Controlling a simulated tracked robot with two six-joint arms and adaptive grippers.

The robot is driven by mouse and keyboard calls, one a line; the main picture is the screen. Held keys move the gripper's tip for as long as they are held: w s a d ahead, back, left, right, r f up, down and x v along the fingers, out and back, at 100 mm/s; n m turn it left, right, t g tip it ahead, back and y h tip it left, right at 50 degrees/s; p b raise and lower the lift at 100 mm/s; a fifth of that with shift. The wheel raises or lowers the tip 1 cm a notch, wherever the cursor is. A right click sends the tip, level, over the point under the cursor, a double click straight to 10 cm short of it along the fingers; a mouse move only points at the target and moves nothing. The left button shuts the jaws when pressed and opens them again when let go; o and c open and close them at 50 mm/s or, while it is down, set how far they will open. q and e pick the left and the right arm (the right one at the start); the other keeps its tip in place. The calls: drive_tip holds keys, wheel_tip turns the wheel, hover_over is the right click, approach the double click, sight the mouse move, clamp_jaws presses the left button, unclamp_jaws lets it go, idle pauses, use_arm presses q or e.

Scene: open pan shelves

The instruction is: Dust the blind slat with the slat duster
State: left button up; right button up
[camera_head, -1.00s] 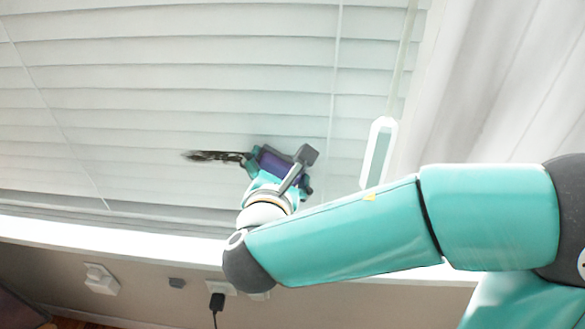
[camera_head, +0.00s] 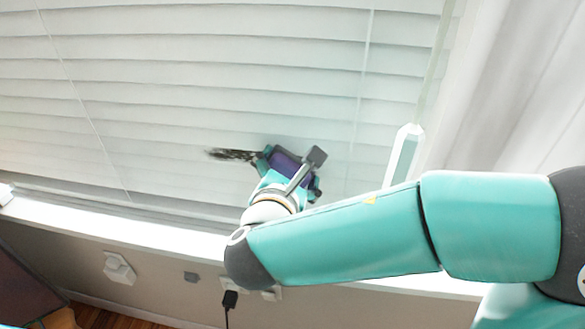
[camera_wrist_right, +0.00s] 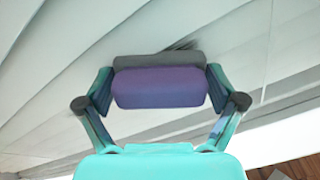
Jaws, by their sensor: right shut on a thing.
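The slat duster (camera_head: 235,155) has a dark, thin, brush-like end that points left in the head view, in front of the white blind slats (camera_head: 160,112). My right gripper (camera_head: 287,168) is shut on the duster's purple handle. In the right wrist view the purple handle (camera_wrist_right: 160,88) lies across between the two fingers, with a grey part behind it and a bit of dark bristle above. The bristles overlap a lower slat in the picture; I cannot tell whether they touch it. My left gripper is out of view.
A white sill (camera_head: 120,227) runs below the blind. A clear-and-white wand (camera_head: 404,158) hangs at the blind's right side, close above my right arm. A pale curtain (camera_head: 515,80) hangs at the right. Wall sockets and a black plug (camera_head: 230,299) sit below the sill.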

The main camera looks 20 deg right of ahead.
sight(216, 154)
drive_tip(key=shift+w+a, duration=0.7)
drive_tip(key=shift+a, duration=0.35)
drive_tip(key=shift+w+a, duration=0.65)
drive_tip(key=shift+a, duration=0.35)
drive_tip(key=shift+a, duration=0.1)
drive_tip(key=shift+w+a+p, duration=0.3)
drive_tip(key=shift+w+a, duration=0.45)
drive_tip(key=shift+a, duration=0.3)
drive_tip(key=shift+w+a+p, duration=0.3)
drive_tip(key=shift+w+a, duration=0.4)
drive_tip(key=shift+a, duration=0.35)
drive_tip(key=shift+w+a, duration=0.1)
drive_tip(key=shift+w+a+p, duration=0.45)
drive_tip(key=shift+w+a, duration=0.25)
drive_tip(key=shift+a, duration=0.35)
drive_tip(key=shift+w+a+p, duration=0.4)
drive_tip(key=shift+w+a, duration=0.3)
drive_tip(key=shift+a, duration=0.35)
drive_tip(key=shift+d, duration=0.1)
